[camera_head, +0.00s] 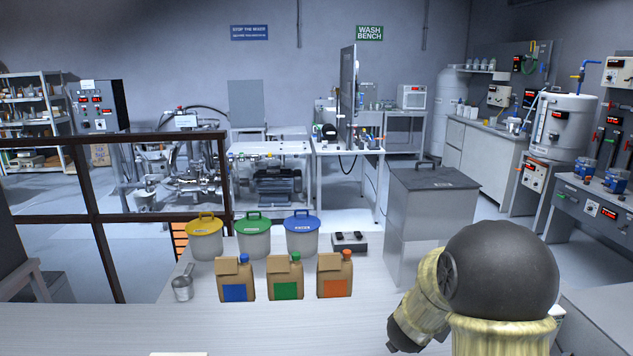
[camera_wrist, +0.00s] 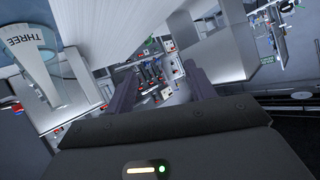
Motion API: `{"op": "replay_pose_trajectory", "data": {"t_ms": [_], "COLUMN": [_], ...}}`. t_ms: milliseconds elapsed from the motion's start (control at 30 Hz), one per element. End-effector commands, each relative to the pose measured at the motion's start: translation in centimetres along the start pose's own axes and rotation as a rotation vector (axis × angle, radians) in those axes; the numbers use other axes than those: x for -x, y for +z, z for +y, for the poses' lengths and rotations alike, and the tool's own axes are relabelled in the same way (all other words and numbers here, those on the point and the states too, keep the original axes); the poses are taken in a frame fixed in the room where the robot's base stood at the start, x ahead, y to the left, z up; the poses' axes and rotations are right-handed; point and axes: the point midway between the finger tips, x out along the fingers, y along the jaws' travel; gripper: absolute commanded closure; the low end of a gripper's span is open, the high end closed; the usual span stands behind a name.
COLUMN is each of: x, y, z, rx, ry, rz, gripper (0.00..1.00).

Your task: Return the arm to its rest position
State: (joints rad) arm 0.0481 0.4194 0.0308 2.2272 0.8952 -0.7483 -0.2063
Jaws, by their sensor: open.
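My arm shows at the lower right of the head view, with a dark round joint (camera_head: 503,270) and a ribbed pale-yellow sleeve (camera_head: 428,285). It is bent, in front of the grey lidded bin. My gripper is not seen in the head view. In the wrist view my gripper (camera_wrist: 162,72) has its two dark fingers spread apart. Nothing is held between them. Beyond the fingers is a wall panel with red displays (camera_wrist: 158,72), some way off.
A white bench (camera_head: 130,325) holds three lidded tubs (camera_head: 254,240), three brown bags (camera_head: 284,280), a metal scoop (camera_head: 183,288) and a grey lidded bin (camera_head: 425,220). A pale tapered body marked THREE (camera_wrist: 35,45) is at the wrist view's left.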

Motion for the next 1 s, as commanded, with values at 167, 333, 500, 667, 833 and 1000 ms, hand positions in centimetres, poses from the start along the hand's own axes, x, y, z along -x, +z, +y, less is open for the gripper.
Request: {"op": "replay_pose_trajectory", "data": {"t_ms": [167,333,500,667,833,1000], "x": [5.4,11.4,17.7,21.9,23.1,23.0], "y": [2.4,5.6,8.4,9.8,10.2,10.2], "z": [-2.4,-1.8,1.6,5.6,7.2,7.1], "rx": [0.137,0.313,0.520,0.687,0.742,0.741], "ry": [-0.197,-0.315,-0.356,-0.335,-0.317,-0.318], "rz": [-0.235,-0.469,-0.696,-0.849,-0.898,-0.897], "gripper": [0.45,0.45,0.45,0.45,0.45,0.45]}}
